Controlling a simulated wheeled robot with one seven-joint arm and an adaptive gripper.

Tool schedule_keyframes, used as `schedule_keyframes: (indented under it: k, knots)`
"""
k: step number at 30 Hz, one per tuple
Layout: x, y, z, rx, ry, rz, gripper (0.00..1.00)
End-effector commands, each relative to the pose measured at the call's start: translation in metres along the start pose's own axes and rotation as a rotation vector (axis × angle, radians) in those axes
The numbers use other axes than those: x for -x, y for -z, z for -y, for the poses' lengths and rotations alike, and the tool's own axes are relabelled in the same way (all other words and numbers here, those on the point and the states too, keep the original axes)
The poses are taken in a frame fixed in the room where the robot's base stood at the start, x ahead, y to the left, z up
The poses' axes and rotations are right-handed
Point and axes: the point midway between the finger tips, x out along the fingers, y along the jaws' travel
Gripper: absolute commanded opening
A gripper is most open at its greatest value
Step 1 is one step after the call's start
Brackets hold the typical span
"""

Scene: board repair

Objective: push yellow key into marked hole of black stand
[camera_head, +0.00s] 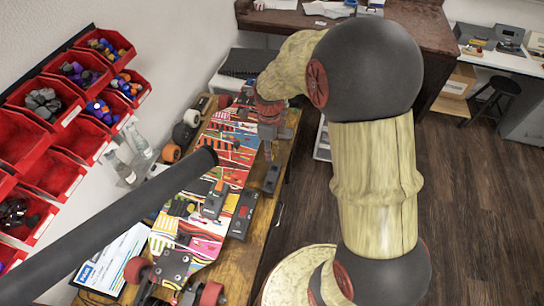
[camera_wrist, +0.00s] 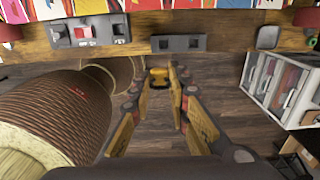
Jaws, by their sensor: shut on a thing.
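My gripper (camera_wrist: 159,88) is shut on a small yellow key (camera_wrist: 158,77), which shows between the fingertips in the wrist view. A black stand (camera_wrist: 178,43) with small openings in its face sits near the table edge, just beyond the key and slightly right. The key appears apart from it. Another dark stand (camera_wrist: 88,31) with a red part and a white part is to its left. I cannot tell which hole is marked. In the head view my gripper is small and partly hidden by my arm, and the key cannot be made out.
The wooden table (camera_head: 262,232) carries colourful skateboard decks (camera_head: 238,150), wheels and several dark blocks. Red parts bins (camera_head: 75,140) and clear bottles stand at left. A drawer unit (camera_wrist: 283,85) is at right in the wrist view. The floor (camera_head: 480,200) at right is open.

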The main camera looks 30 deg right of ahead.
Motion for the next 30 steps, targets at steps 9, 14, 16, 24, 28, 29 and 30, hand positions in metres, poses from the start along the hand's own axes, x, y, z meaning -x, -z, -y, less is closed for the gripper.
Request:
schedule_keyframes:
  k: [9, 14, 16, 24, 28, 29, 30]
  knots:
    - [0.000, -0.007, 0.011, 0.000, -0.001, -0.001, 0.00]
    - [0.000, -0.007, 0.011, 0.000, -0.001, 0.000, 0.00]
    - [-0.001, -0.007, 0.011, 0.000, -0.001, -0.001, 0.00]
    - [-0.013, -0.007, 0.011, 0.000, -0.002, -0.001, 0.00]
    - [-0.021, -0.007, 0.011, 0.000, -0.002, -0.001, 0.00]
    - [-0.022, -0.007, 0.011, 0.000, -0.002, -0.001, 0.00]
    - [-0.024, -0.007, 0.011, 0.000, -0.002, -0.001, 0.00]
